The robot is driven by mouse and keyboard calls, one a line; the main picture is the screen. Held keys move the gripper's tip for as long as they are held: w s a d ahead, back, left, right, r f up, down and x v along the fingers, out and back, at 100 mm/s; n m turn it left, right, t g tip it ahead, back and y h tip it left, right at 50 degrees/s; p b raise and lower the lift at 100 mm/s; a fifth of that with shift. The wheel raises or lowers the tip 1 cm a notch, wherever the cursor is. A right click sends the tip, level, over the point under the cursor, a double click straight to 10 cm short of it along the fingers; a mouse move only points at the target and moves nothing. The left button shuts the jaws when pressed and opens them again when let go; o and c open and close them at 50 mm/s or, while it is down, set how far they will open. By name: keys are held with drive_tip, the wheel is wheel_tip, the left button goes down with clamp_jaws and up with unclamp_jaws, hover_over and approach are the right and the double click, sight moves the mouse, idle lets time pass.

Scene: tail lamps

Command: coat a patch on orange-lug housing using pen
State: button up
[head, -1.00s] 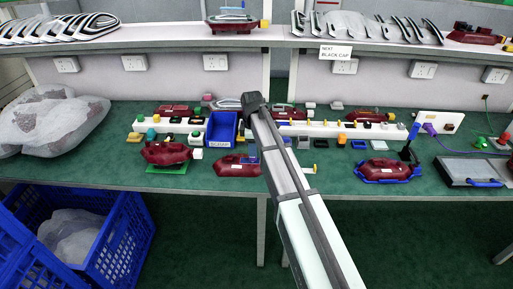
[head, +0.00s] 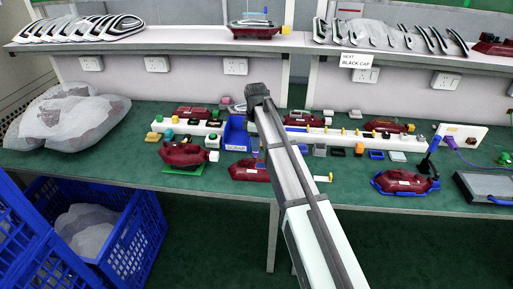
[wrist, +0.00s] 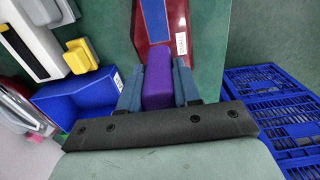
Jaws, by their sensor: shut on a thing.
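In the wrist view my gripper (wrist: 158,80) is shut on a purple block (wrist: 157,78), which I take to be the pen's grip; the fingers lie on both its sides. A dark red housing (wrist: 179,55) with a white label lies just beyond it. A blue strip (wrist: 155,20) shows over that housing; whether it is on the housing or above it, I cannot tell. In the head view my arm partly covers this housing (head: 246,171), and its lug is hidden. Another dark red housing (head: 385,125) at the back right has an orange-yellow lug.
A blue bin (head: 237,134) stands left of my arm. A housing (head: 183,154) sits on a green mat, and another (head: 404,182) sits in a blue holder at right. A white rail (head: 345,135) with small parts runs behind. Blue crates (head: 130,240) stand below the table.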

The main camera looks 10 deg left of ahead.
drive_tip(key=shift+r, duration=1.65)
